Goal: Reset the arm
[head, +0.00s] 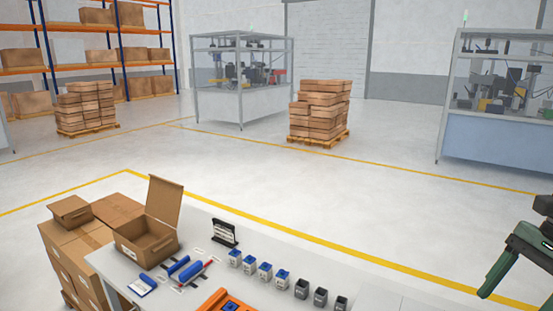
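A dark green and black structure (522,250) comes in at the right edge, with a thin green bar slanting down to the left.
A white table (211,262) in front holds an open cardboard box (146,245), blue tools (183,270), a small black rack (224,232), several blue-and-white and dark cups (265,271), and an orange tray (215,300). Boxes are stacked left of it. Open floor lies beyond.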

